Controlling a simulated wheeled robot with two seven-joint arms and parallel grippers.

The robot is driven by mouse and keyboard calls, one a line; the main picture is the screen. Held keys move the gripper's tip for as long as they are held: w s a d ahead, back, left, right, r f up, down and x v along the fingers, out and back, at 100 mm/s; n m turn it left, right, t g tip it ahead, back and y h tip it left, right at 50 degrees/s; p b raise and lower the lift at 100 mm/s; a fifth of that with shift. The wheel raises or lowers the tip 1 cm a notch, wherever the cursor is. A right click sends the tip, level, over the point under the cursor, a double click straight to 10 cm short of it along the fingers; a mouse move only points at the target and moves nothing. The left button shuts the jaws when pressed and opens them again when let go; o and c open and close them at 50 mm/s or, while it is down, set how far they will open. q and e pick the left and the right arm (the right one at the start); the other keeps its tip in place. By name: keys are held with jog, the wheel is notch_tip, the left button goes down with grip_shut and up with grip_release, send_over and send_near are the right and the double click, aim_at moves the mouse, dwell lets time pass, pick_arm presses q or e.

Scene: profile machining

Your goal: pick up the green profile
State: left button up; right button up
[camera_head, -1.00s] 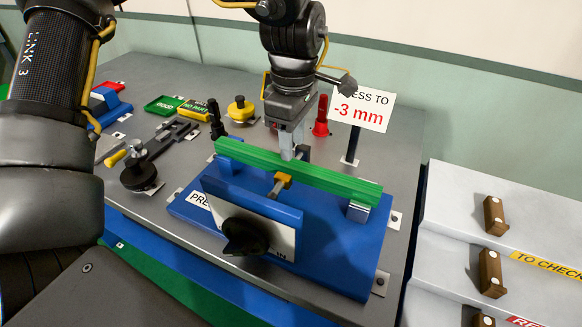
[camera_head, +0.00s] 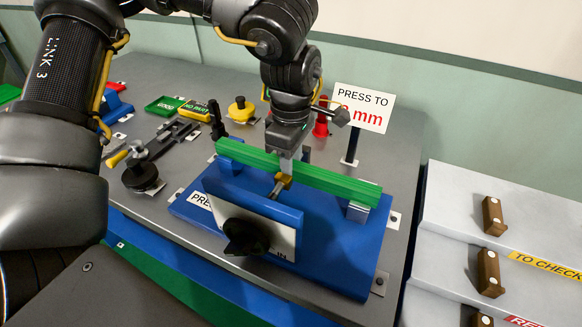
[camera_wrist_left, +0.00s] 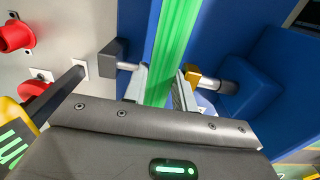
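The green profile (camera_head: 320,176) is a long bar lying across the blue press fixture (camera_head: 335,262), its right end over a metal block. My left gripper (camera_head: 285,165) is above the profile's middle, pointing down. In the left wrist view, the two fingers of my left gripper (camera_wrist_left: 160,85) stand on either side of the green profile (camera_wrist_left: 172,45). They look open around it; contact cannot be made out clearly. A yellow-tipped plunger (camera_head: 281,181) of the fixture sits close to the fingers. My right gripper is not in view.
A white shelf with brown blocks (camera_head: 489,272) is right.

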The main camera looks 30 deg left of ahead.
pick_arm(q)
grip_shut()
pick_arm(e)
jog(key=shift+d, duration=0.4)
pick_arm(q)
jog(key=shift+r, duration=0.15)
